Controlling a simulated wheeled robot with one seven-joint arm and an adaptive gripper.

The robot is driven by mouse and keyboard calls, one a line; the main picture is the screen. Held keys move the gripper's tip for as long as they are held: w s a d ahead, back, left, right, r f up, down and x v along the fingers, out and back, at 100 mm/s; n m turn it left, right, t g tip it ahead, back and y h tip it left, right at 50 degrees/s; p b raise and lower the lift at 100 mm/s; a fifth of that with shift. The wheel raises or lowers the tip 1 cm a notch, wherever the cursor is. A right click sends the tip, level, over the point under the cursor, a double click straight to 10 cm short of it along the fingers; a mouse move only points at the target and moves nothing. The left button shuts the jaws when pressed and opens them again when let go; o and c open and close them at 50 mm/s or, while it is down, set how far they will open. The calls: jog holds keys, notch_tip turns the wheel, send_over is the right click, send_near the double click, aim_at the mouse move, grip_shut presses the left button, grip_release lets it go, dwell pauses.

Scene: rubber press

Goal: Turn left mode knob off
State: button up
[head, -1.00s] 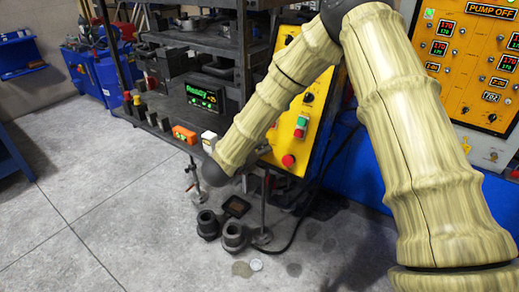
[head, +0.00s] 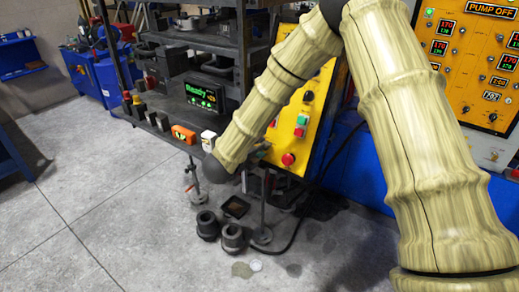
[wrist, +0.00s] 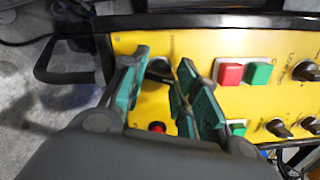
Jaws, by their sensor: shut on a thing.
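The yellow control panel (head: 318,100) stands behind my arm in the head view, and its face (wrist: 205,48) fills the middle of the wrist view. A black knob (wrist: 160,69) sits on it between my fingers. My gripper (wrist: 160,92) has its green-padded fingers closed around this knob, one on each side. The fingers and pads hide part of the knob, so its pointer angle cannot be read. In the head view my gripper is hidden behind my arm.
A red button (wrist: 230,74) and a green button (wrist: 260,75) lie right of my fingers, with more black knobs (wrist: 278,128) beyond. A red lamp or button (wrist: 157,127) shows between the fingers. A black handle-like frame (wrist: 72,80) stands left of the panel.

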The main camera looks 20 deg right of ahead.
jog(key=shift+n, duration=1.6)
jog(key=o, duration=1)
jog(key=shift+a, duration=0.1)
jog(key=v, duration=1.1)
jog(key=shift+s+a+r, duration=0.2)
jog(key=shift+s+r, duration=0.05)
jog(key=shift+r, duration=0.1)
